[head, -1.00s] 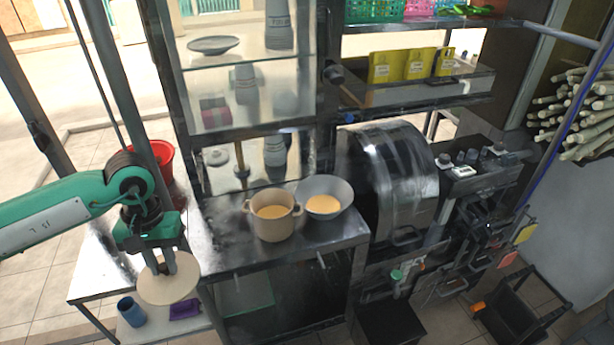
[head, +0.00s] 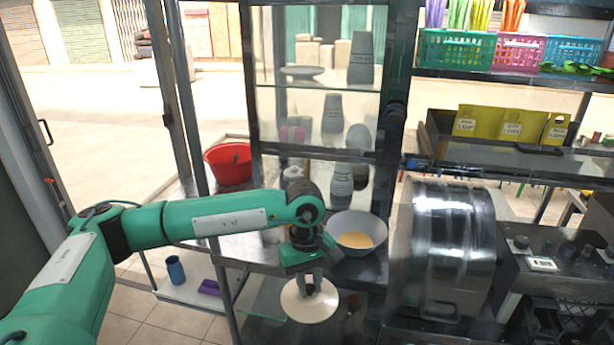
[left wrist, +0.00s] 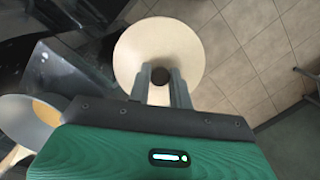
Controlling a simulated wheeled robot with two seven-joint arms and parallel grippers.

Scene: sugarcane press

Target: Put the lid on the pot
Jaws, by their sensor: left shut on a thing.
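The lid (head: 310,306) is a round, pale beige disc with a dark knob. My left gripper (head: 309,287) is shut on the knob and points down, with the lid hanging below the fingers in front of the table. In the left wrist view the lid (left wrist: 158,38) shows beyond the fingers (left wrist: 161,80), clear of other things. The pot is hidden behind my left arm in the head view. A beige sliver (left wrist: 13,158) at the lower left of the left wrist view may be its rim. My right gripper is not in view.
A grey bowl (head: 358,222) with yellow liquid stands on the metal table, right of my gripper. The steel press (head: 447,245) is further right. A red bucket (head: 228,164) and a glass cabinet (head: 318,100) stand behind. A blue cup (head: 176,270) sits on the lower shelf.

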